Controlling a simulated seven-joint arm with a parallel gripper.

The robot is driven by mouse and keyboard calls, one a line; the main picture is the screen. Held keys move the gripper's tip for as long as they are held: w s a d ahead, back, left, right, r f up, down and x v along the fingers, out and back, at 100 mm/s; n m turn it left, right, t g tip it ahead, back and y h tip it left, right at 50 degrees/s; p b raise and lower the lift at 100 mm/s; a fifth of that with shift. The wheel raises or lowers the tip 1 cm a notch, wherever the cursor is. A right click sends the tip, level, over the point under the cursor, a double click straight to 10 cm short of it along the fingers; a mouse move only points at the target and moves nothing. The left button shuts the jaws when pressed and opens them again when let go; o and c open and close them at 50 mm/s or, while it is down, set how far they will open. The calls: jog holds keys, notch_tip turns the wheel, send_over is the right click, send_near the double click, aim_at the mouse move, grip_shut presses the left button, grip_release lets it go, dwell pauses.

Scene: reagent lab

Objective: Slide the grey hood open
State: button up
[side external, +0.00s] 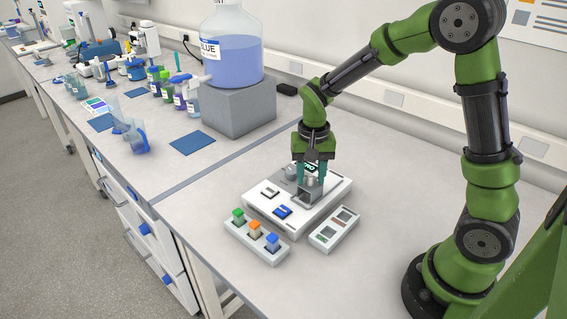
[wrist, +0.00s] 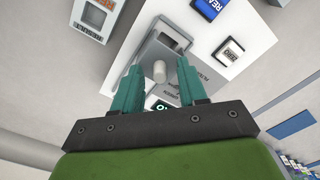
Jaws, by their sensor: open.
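The grey hood (side external: 309,196) sits on a white instrument (side external: 263,208) on the bench. In the wrist view, the hood (wrist: 148,52) has a pale round knob (wrist: 159,71) standing up from it and a dark opening beyond the knob. My gripper (side external: 313,183) is above the hood, pointing down. In the wrist view, my gripper (wrist: 159,67) has its two teal fingers apart, one on each side of the knob. I cannot tell whether either finger touches it.
A white rack (side external: 258,243) with green, orange and blue capped items stands in front of the instrument. A small tray (side external: 334,229) lies to its right. A blue button (side external: 283,212) is near the hood. A large blue-liquid bottle (side external: 234,55) stands on a grey block (side external: 239,108) behind.

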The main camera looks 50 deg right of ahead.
grip_shut()
dwell(0.3)
jog(key=d, duration=0.8)
jog(key=shift+d, duration=0.1)
jog(key=shift+c, duration=0.6)
grip_release()
jog(key=shift+o, duration=0.6)
jog(key=shift+r, duration=0.1)
notch_tip(320, 180, up, 17)
